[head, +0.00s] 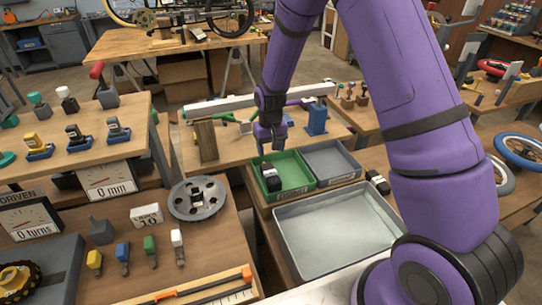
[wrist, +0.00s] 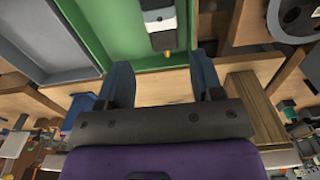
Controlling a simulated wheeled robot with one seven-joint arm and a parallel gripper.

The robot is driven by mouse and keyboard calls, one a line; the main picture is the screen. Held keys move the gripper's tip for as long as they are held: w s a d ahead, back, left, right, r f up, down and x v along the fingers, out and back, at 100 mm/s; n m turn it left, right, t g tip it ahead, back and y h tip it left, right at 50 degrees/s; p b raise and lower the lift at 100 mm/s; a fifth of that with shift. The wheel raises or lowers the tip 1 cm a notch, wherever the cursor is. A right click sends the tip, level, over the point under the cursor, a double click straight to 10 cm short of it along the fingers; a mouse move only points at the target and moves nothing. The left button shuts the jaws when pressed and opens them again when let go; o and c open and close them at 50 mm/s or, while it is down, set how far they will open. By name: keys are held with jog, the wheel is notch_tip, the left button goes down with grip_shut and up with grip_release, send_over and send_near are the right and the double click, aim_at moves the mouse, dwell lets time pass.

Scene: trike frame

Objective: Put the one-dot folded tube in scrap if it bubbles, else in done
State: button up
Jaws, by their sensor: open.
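A black-and-white bundle (head: 271,179), which looks like a folded tube, lies in the green tray (head: 294,170). It also shows in the wrist view (wrist: 161,22), with a small yellow tip at its near end. A second black-and-white bundle (head: 377,182) lies outside the trays, to the right of the grey tray (head: 331,160). My gripper (head: 266,150) is above the back left of the green tray. In the wrist view its fingers (wrist: 162,82) are apart with nothing between them, clear of the bundle.
A wide metal basin (head: 335,232) stands in front of the two trays and looks empty. The grey tray is empty. A long pale bar (head: 235,104), a wooden block (head: 206,140) and a blue stand (head: 317,116) are behind. A toothed disc (head: 185,205) lies on the left bench.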

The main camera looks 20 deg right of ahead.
jog(key=s+d+r+t, duration=0.15)
jog(key=s+r, duration=0.35)
jog(key=r, duration=0.7)
jog(key=s+d+r+t, duration=0.15)
jog(key=s+r, duration=0.45)
jog(key=r, duration=0.7)
jog(key=s+d+r+t, duration=0.1)
jog(key=s+r, duration=0.4)
jog(key=s, duration=0.6)
jog(key=s+d+r+t, duration=0.1)
jog(key=s+d+r, duration=0.2)
jog(key=s, duration=0.8)
notch_tip(320, 180, up, 2)
